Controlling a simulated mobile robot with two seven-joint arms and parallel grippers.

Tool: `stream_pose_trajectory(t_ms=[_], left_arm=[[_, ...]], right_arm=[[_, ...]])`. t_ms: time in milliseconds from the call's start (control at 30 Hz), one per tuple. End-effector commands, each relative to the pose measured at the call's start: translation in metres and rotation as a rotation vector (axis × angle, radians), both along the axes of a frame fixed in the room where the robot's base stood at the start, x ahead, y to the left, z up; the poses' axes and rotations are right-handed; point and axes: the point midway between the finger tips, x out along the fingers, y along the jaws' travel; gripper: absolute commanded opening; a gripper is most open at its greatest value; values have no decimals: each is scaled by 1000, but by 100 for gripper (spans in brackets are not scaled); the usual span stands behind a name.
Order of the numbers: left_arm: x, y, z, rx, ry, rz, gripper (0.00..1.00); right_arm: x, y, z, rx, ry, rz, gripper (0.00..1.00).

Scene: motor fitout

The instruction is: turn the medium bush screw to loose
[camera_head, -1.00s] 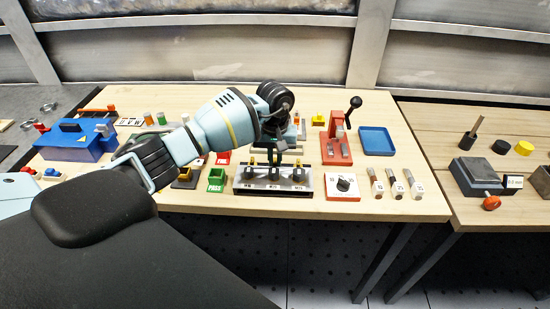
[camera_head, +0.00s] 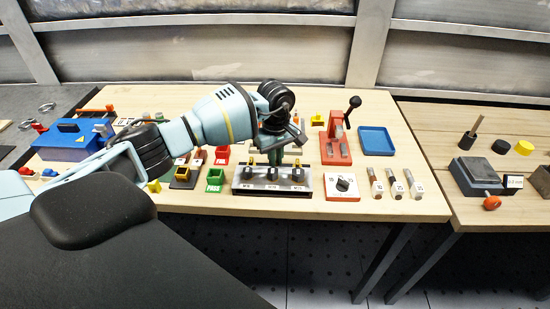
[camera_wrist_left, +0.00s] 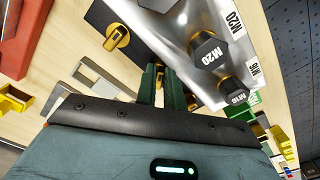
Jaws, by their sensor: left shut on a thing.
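A grey bush fixture (camera_head: 240,186) stands at the front middle of the table, with a row of black hex pieces labelled with sizes. Its M20 hex piece (camera_wrist_left: 209,55) shows in the left wrist view. Screws with yellow tops stand behind the row, one at the left (camera_head: 251,161) and one at the right (camera_head: 299,159), which also shows in the left wrist view (camera_wrist_left: 117,37). My left gripper (camera_head: 273,160) points down at the middle position between them. Its green fingers (camera_wrist_left: 160,72) are shut on the middle screw, which they mostly hide. My right gripper is out of view.
Green (camera_head: 215,179) and yellow bins stand left of the fixture.

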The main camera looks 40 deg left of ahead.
Motion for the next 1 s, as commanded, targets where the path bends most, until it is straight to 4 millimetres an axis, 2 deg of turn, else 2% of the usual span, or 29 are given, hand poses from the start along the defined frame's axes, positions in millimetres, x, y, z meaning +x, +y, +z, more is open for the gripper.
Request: stream_pose_trajectory(t_ms=[600,1000], left_arm=[[5,0,2,1,-1,582,0],[6,0,1,1,-1,873,0]], right_arm=[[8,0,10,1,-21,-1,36],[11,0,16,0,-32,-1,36]])
